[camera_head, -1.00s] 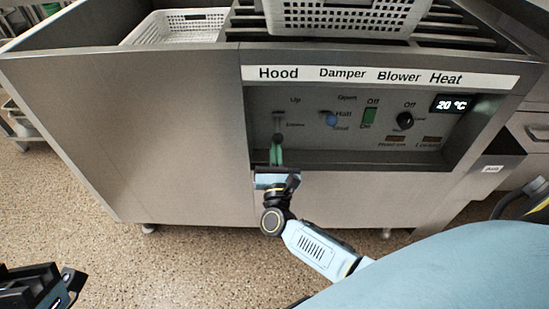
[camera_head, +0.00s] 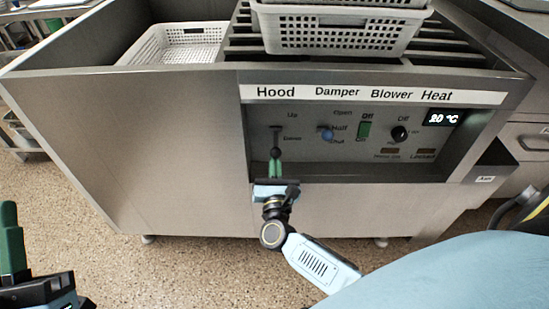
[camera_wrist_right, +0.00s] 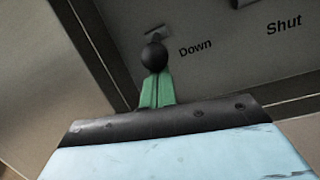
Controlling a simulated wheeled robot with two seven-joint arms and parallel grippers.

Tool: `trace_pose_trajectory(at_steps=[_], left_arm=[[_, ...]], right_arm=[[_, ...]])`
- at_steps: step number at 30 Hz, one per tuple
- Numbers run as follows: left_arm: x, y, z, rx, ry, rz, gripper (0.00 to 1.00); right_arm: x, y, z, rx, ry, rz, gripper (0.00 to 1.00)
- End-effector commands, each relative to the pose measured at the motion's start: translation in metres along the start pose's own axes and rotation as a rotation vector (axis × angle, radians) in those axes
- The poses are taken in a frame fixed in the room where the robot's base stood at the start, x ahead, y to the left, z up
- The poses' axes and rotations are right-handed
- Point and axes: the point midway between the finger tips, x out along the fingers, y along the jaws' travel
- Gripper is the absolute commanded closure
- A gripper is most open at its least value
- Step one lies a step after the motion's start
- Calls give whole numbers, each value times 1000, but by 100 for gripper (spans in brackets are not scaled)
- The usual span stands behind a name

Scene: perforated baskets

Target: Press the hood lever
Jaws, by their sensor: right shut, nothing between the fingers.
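The hood lever (camera_head: 276,152) is on the front panel under the "Hood" label. Its round black knob (camera_wrist_right: 154,56) shows large in the right wrist view, beside the word "Down". My right gripper (camera_head: 276,168) is shut, with its green fingertips (camera_wrist_right: 157,88) just below the knob, at or very close to it; I cannot tell whether they touch. Nothing is between the fingers. My left gripper (camera_head: 12,245) shows only partly at the lower left edge, with green finger material upright, far from the panel.
The panel also has a blue damper knob (camera_head: 327,135), a green blower switch (camera_head: 365,130), a black heat knob (camera_head: 399,134) and a display (camera_head: 442,118) reading 20 °C. White perforated baskets (camera_head: 340,34) stand on top. The recessed panel has a metal lower ledge (camera_head: 400,178).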

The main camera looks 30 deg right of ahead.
Motion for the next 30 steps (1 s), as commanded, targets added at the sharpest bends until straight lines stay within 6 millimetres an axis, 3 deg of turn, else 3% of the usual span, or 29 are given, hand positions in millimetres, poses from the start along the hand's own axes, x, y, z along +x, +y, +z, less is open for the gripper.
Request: trace_pose_trajectory(at_steps=[7,14,20,30], left_arm=[[-2,-5,32,8,-269,-11,100],[-19,-12,67,19,-524,-28,100],[-43,-19,94,27,-747,-46,100],[-100,-32,126,34,-1134,-83,100]], right_arm=[[-1,2,8,5,53,-12,100],[-2,2,11,6,92,-18,100],[-2,3,14,9,124,-24,100],[-3,4,19,12,177,-34,100]])
